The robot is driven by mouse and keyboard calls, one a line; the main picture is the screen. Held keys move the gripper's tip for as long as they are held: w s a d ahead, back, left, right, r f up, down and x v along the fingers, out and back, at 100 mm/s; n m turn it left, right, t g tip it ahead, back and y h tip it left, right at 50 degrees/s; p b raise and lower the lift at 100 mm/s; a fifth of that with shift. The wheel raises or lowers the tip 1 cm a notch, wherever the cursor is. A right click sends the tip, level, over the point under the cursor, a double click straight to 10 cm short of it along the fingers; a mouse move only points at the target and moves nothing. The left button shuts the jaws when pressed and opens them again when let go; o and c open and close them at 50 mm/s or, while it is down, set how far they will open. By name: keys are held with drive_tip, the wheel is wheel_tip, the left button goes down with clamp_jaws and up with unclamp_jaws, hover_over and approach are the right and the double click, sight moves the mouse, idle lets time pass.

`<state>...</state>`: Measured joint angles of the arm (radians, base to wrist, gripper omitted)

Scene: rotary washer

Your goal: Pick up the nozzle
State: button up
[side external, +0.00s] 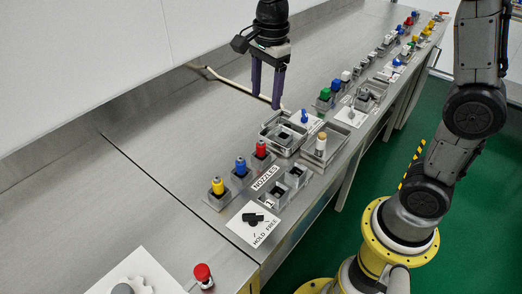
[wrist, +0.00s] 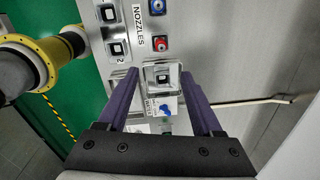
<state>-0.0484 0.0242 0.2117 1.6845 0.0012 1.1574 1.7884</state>
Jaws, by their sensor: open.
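Yellow (side external: 217,186), blue (side external: 240,167) and red (side external: 261,149) nozzles stand upright in grey holders in a row by the NOZZLES label (side external: 265,177). In the wrist view, the blue nozzle (wrist: 157,7) and red nozzle (wrist: 159,43) show at the top. My gripper (side external: 265,98) is open and empty, pointing down above the bench, to the upper right of the nozzles in the side view. In the wrist view, my gripper (wrist: 160,88) has its purple fingers spread on either side of a metal tray with a square socket (wrist: 162,72).
Empty numbered holders (side external: 278,193) sit in front of the nozzles. A metal tray (side external: 283,133), a cream-topped cylinder (side external: 321,146) and a blue part (side external: 304,116) stand right of them. Several coloured parts line the bench farther back. The bench's left side is mostly bare.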

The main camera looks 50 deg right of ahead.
drive_tip(key=g, duration=0.1)
approach(260, 141)
drive_tip(key=f, duration=0.3)
drive_tip(key=s+f, duration=0.1)
drive_tip(key=f, duration=0.1)
drive_tip(key=shift+f, duration=0.15)
drive_tip(key=shift+w+f, duration=0.2)
drive_tip(key=shift+f, duration=1.3)
drive_tip(key=shift+w+f, duration=0.15)
drive_tip(key=shift+f, duration=1.4)
clamp_jaws()
